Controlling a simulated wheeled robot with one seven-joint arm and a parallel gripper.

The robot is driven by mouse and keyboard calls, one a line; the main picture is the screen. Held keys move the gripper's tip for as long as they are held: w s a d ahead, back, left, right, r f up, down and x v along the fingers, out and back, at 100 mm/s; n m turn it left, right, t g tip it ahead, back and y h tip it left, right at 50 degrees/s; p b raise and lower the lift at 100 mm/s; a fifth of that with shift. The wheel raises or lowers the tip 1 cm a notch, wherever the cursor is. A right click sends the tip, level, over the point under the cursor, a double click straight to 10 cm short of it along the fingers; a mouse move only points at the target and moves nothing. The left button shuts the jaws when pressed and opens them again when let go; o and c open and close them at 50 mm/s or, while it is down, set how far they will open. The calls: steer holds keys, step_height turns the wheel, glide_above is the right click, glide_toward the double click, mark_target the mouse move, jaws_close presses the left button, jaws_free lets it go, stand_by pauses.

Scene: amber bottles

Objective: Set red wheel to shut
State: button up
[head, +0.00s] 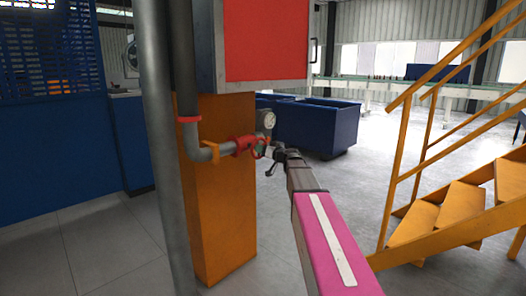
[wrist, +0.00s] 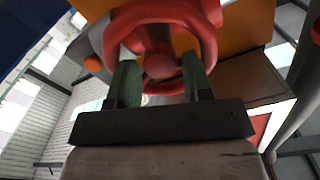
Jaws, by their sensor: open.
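The red wheel (head: 259,146) sits on a red valve at the end of a grey pipe, in front of an orange column. In the wrist view the wheel (wrist: 209,45) fills the top middle, with its round hub in the centre. My gripper (wrist: 160,64) is open, its two green fingers apart and overlapping the wheel's lower part, one on each side of the hub. Whether the fingers touch the rim I cannot tell. In the head view my gripper (head: 275,158) is small and dark, right beside the wheel, partly hiding it.
A round gauge (head: 267,119) is just above the wheel. The orange column (head: 225,200) stands behind the pipe (head: 205,154). A thick grey post (head: 162,150) is at left. Blue bins (head: 318,127) stand behind. Yellow stairs (head: 440,215) are at right.

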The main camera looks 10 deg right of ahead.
steer(key=c, duration=0.7)
steer(key=shift+o, duration=0.2)
steer(key=shift+m, duration=0.3)
steer(key=m, duration=2.2)
steer(key=shift+m, duration=0.4)
steer(key=shift+f, duration=0.1)
